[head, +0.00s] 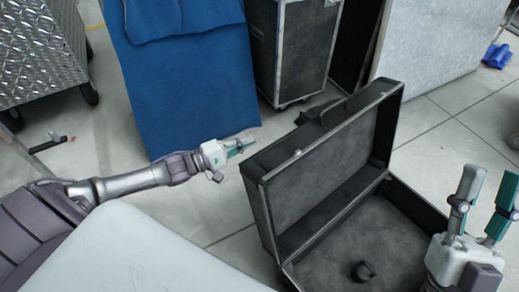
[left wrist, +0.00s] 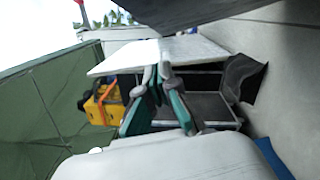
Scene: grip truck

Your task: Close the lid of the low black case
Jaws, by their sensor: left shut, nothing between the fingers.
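The low black case (head: 410,215) stands open on the floor right of centre in the head view. Its raised lid (head: 320,165) is tilted up on the left side, with its dark inner face showing. My left gripper (head: 247,143) is shut and empty, beside the outer upper-left edge of the lid; whether it touches is unclear. Its closed fingers show in the left wrist view (left wrist: 159,78), where a dark panel (left wrist: 190,10) at the top may be the lid. My right gripper (head: 488,180) is open and empty over the case's right side, hiding part of it.
A blue sheet-like panel (head: 190,80) and a wheeled black case (head: 290,45) stand behind. A pale board (head: 440,40) leans at the back right. Tiled floor (head: 450,120) is clear beyond the case.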

